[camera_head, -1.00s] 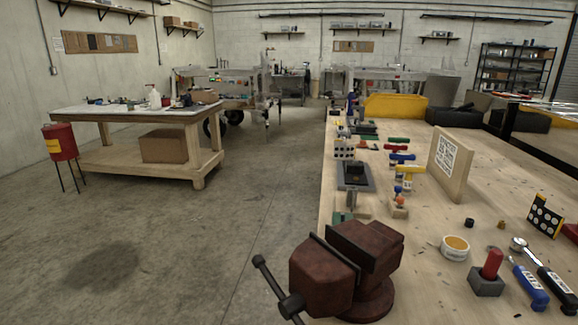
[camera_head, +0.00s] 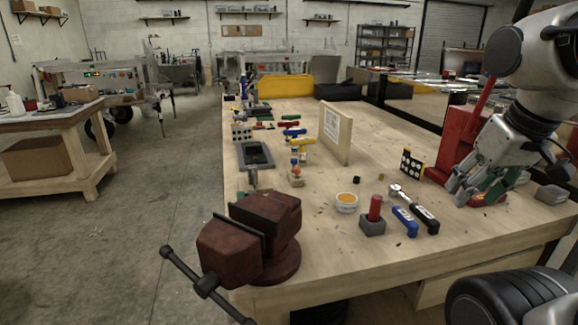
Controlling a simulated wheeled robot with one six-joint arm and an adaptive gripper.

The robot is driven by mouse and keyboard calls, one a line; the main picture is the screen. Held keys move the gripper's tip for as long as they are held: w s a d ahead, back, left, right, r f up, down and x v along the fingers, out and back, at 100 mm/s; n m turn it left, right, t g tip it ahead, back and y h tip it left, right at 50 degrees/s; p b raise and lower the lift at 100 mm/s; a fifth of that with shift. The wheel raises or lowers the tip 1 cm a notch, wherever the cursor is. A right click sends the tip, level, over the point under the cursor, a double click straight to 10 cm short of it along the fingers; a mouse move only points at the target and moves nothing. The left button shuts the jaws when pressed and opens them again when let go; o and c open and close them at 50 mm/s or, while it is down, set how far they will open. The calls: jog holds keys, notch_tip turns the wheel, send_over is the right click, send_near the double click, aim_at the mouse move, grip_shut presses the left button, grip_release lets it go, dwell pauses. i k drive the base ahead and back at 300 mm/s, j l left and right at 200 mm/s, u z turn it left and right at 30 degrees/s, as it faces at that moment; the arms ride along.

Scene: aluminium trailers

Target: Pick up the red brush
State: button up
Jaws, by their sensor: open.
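Several coloured-handled tools lie in a row on the wooden workbench (camera_head: 330,262), left of the upright white-faced board. Among them is a small red-handled item (camera_head: 290,140) between a blue one and a yellow one. It looks like the red brush, but it is too small to be sure. My gripper (camera_head: 474,198) is open at the right side of the bench, low over the top and well away from that row. A bit of red shows beneath its fingers, mostly hidden, and I cannot tell what it is.
A dark red vise (camera_head: 250,240) stands at the near left corner. A red stand (camera_head: 456,140) is beside my arm.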

aim_at(374, 211)
jog(key=j+z, duration=0.1)
jog(key=j, duration=0.3)
jog(key=k+j+z, duration=0.1)
jog(key=j, duration=0.25)
jog(key=k+j+z, duration=0.1)
jog(key=j, duration=0.3)
jog(key=k+j+z, duration=0.1)
jog(key=j, duration=0.25)
